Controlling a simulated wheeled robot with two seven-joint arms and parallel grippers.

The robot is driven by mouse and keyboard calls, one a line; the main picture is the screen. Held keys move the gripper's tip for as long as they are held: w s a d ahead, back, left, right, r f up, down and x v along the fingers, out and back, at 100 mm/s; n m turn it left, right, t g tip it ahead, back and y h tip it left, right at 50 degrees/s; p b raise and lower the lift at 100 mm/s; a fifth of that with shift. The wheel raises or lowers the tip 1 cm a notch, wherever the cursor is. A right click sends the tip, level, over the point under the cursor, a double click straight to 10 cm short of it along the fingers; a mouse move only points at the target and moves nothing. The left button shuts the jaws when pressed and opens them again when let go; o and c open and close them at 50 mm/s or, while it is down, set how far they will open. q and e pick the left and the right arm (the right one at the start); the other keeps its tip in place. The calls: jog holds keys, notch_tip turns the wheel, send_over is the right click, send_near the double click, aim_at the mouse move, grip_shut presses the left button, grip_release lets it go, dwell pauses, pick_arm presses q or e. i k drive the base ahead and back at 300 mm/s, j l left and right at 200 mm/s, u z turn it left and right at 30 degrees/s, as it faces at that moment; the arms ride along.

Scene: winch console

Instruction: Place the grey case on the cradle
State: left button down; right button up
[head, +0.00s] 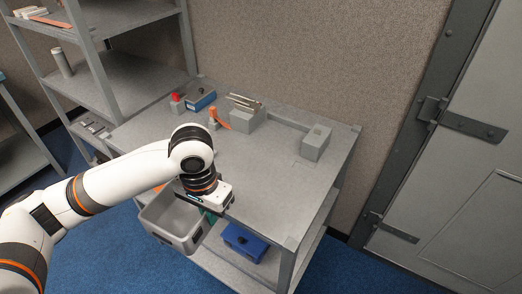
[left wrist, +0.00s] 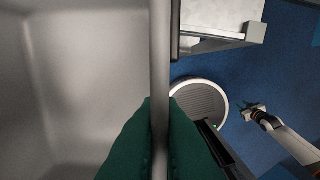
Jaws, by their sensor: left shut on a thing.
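The grey case (head: 170,222) is an open, box-shaped bin in front of the table's near left edge in the head view. My left gripper (head: 210,216) is shut on its right wall. In the left wrist view the green fingers (left wrist: 160,140) pinch that thin wall from both sides, and the case's empty inside (left wrist: 80,80) fills the left. I cannot tell for sure which thing is the cradle. My right gripper (left wrist: 255,112) shows small at the right of the left wrist view; its jaw state is unclear.
The grey table (head: 255,165) has a clear middle. At its back stand a blue-grey box (head: 201,100), a grey holder with metal rods (head: 244,118) and a grey block (head: 316,143). A blue bin (head: 243,242) sits on the lower shelf. Shelving (head: 130,75) stands left.

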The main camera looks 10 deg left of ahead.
aim_at(282, 136)
jog(key=i+l+u, duration=0.15)
jog(key=l, duration=0.55)
jog(key=l+u, duration=0.15)
jog(key=l, duration=0.6)
jog(key=i+l+u, duration=0.4)
jog(key=i+l, duration=0.55)
jog(key=i, duration=0.1)
